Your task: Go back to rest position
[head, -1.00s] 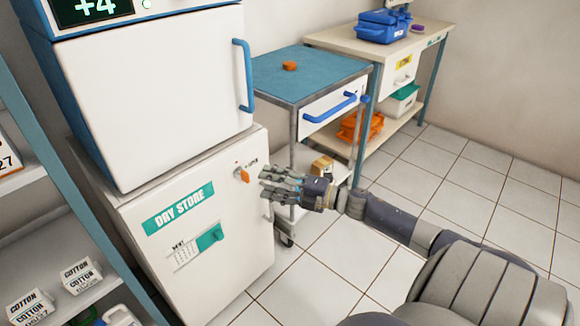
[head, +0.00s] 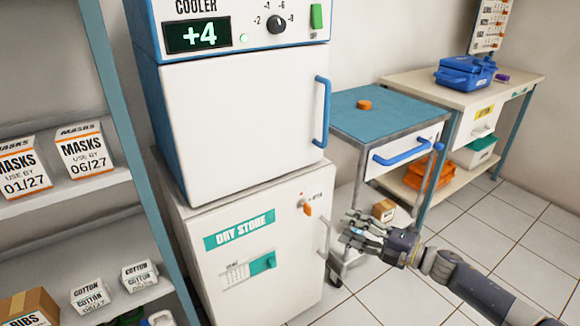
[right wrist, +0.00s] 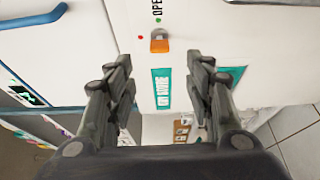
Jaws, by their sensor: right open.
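My right gripper (head: 364,232) is open and empty in the head view. It hangs in front of the right edge of the dry store cabinet (head: 290,260), near its handle; I cannot tell the exact gap. In the right wrist view the two fingers (right wrist: 160,90) are spread apart, with the cabinet's teal label and orange latch (right wrist: 159,41) beyond them. The latch also shows in the head view (head: 308,210), next to a small red light. The cabinet door looks closed. My left gripper is in neither view.
A cooler (head: 245,120) reading +4 stands on the cabinet, door shut. Shelves with mask boxes (head: 84,150) and cotton boxes (head: 90,295) are at the left. A blue-topped cart (head: 390,125) and a bench (head: 510,85) stand at the right. Tiled floor (head: 530,270) is clear at lower right.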

